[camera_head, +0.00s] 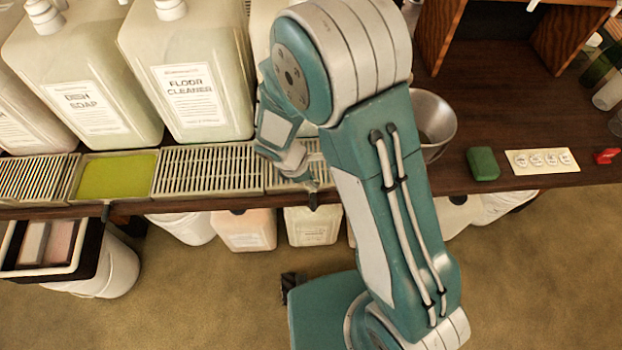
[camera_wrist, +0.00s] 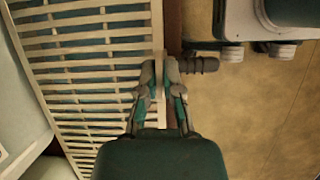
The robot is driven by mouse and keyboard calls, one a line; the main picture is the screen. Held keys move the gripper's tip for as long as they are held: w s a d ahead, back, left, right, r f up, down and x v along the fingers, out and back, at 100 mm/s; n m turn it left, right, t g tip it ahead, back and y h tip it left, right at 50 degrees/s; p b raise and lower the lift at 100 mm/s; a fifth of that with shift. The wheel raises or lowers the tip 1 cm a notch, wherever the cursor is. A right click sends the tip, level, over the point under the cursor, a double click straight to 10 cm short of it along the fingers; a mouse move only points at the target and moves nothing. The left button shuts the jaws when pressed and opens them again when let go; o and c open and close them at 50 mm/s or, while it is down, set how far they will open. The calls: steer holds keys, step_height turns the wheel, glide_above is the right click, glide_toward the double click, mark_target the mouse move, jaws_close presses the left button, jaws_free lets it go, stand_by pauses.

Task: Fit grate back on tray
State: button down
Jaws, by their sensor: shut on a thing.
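In the wrist view, my gripper (camera_wrist: 164,72) is shut on the near edge of a pale slatted grate (camera_wrist: 88,60). Blue-green shows between its slats. In the head view, my gripper (camera_head: 305,178) is low at the front of the drip-tray row, and its fingertips are hard to make out. Part of the grate (camera_head: 312,148) shows beside it; my arm hides the rest. Whether it sits flush on its tray is unclear. To the left, one tray (camera_head: 115,176) has no grate and shows yellow-green inside. The trays on both sides of it have slatted grates.
A floor cleaner jug (camera_head: 187,95) and a dish soap jug (camera_head: 85,100) stand behind the trays. A metal bucket (camera_head: 437,115), a green block (camera_head: 482,163) and a white label strip (camera_head: 541,161) are to the right. A dark knob (camera_wrist: 200,65) is beside my fingertips.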

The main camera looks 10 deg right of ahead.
steer(key=shift+f, duration=0.1)
steer(key=c, duration=0.7)
jaws_free()
steer(key=v, duration=1.2)
steer(key=s+d+r+m+t+y, duration=0.1)
steer(key=s+d+r+m+t, duration=0.1)
steer(key=s+d+r+m, duration=0.2)
steer(key=s+d+r+m+t+y, duration=0.1)
steer(key=s+d+r+m+y, duration=0.1)
steer(key=s+d+r+m, duration=0.2)
steer(key=s+d+r+m+t+y, duration=0.1)
steer(key=s+d+r+m+t, duration=0.1)
steer(key=s+d+r+m, duration=0.2)
steer(key=shift+s+d+r+m+t+y, duration=0.1)
steer(key=shift+d+r+m, duration=0.5)
steer(key=shift+r+m, duration=0.5)
steer(key=shift+s+d+r+m+t+y, duration=0.1)
steer(key=shift+d+r+m, duration=0.55)
steer(key=shift+r, duration=0.65)
steer(key=shift+s+d+r+m+t+y, duration=0.1)
steer(key=shift+d+r+m, duration=0.4)
steer(key=shift+r+m, duration=0.65)
